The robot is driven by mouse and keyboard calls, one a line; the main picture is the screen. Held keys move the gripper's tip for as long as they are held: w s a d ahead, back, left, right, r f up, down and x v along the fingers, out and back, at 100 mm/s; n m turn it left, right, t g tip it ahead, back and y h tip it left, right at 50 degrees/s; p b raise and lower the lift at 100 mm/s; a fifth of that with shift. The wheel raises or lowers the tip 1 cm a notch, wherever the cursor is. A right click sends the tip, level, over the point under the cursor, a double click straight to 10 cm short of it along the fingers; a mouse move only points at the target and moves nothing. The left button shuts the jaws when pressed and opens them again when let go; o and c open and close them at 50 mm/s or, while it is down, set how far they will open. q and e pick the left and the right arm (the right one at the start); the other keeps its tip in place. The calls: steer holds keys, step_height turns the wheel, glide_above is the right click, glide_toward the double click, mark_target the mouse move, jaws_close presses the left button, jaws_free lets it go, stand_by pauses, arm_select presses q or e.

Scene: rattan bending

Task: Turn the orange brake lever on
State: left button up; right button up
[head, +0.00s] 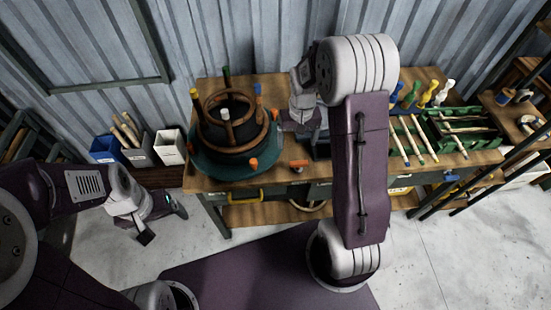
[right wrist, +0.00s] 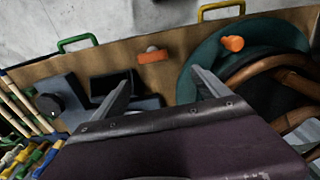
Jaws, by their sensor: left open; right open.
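A small orange lever (head: 299,163) lies on the workbench near its front edge, right of the turntable. In the right wrist view it shows as an orange piece with a pale knob (right wrist: 152,55). An orange handle (head: 253,163) sticks out from the rim of the green turntable (head: 205,168), and it also shows in the right wrist view (right wrist: 232,43). I cannot tell from the frames which is the brake. My right gripper (right wrist: 162,82) is open and empty above the bench, apart from both. My left gripper (head: 163,221) is open and empty over the floor, left of the bench.
A round rattan frame (head: 228,118) with coloured pegs stands on the turntable. A dark device (right wrist: 110,85) sits on the bench beside the lever. Green racks with sticks (head: 455,130) stand at the right. Bins (head: 170,147) stand at the left. My right arm hides the bench's middle.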

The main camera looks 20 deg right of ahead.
mark_target(299, 162)
steer(key=f, duration=0.1)
steer(key=s+d+f, duration=0.1)
steer(key=shift+s+d+f, duration=0.2)
steer(key=shift+f, duration=0.1)
step_height(299, 162, down, 8)
steer(key=shift+f, duration=0.1)
steer(key=shift+w+a, duration=0.1)
steer(key=c, duration=1.4)
